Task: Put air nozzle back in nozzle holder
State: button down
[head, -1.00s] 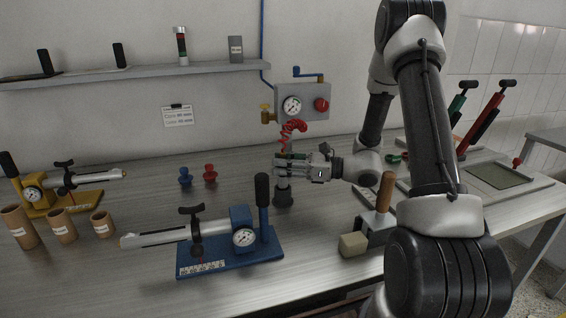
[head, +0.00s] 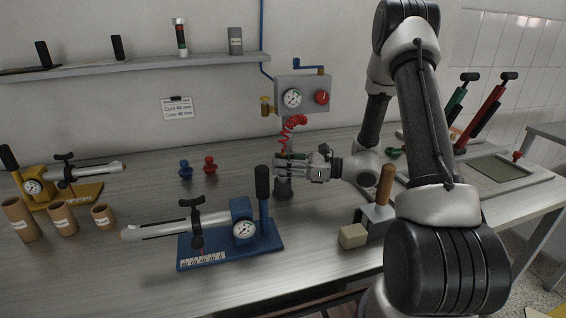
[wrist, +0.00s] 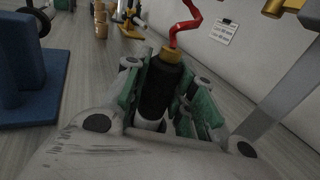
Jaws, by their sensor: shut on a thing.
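My gripper (head: 282,165) is shut on the air nozzle, in the middle of the table. In the wrist view the air nozzle (wrist: 161,88) is a black body with a brass collar, gripped between the green-padded fingers. A red coiled hose (head: 293,128) runs from its top toward the wall box. The nozzle holder (head: 284,190) is a dark round cup on the table, directly below my gripper. The nozzle's lower end points down at the holder. My fingers hide much of the nozzle, and I cannot tell how deep its tip sits in the cup.
A blue press (head: 232,246) stands close in front and left of the holder. A block with a wooden handle (head: 384,188) is to the right. Blue and red knobs (head: 210,165) stand behind left. A gauge box (head: 302,97) is on the wall.

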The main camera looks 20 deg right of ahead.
jog(key=shift+f, duration=0.7)
jog(key=c, duration=1.1)
grip_release()
notch_tip(320, 180, up, 10)
jog(key=shift+f, duration=0.1)
